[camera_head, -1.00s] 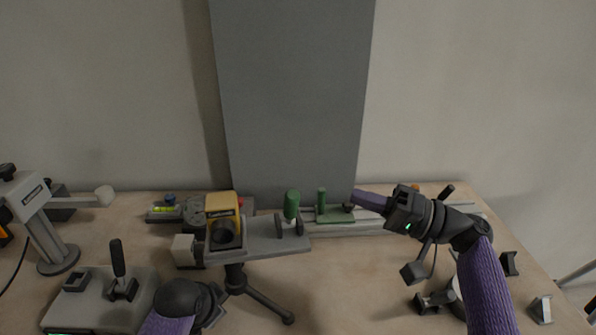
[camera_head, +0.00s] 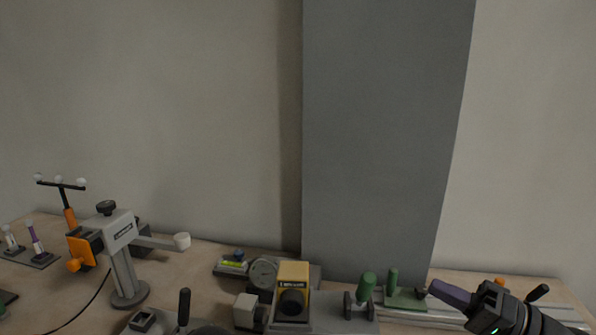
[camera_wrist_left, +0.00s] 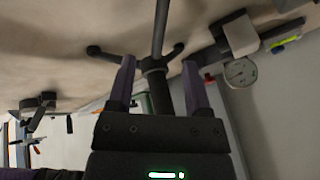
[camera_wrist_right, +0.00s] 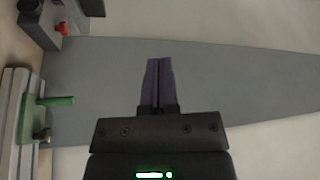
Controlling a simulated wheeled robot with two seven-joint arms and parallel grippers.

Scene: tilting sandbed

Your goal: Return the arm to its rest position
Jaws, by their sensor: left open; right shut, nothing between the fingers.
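My right gripper (camera_head: 452,294) reaches in from the lower right of the head view, above the pale rail. Its purple fingers are pressed together and empty, as the right wrist view (camera_wrist_right: 158,82) also shows. My left gripper shows in the left wrist view (camera_wrist_left: 157,85), its two purple fingers spread apart. A dark tripod hub (camera_wrist_left: 152,64) lies beyond and between those fingers in that view; I cannot tell the gap to it. In the head view the left gripper cannot be made out at the bottom edge.
A yellow device (camera_head: 293,275), a green cylinder (camera_head: 366,286) and a green block (camera_head: 405,300) stand along the bench. A grey stand (camera_head: 121,255) with an arm is at left, a dial gauge (camera_head: 263,272) near the middle. A grey panel (camera_head: 385,140) rises behind. Space above the bench is free.

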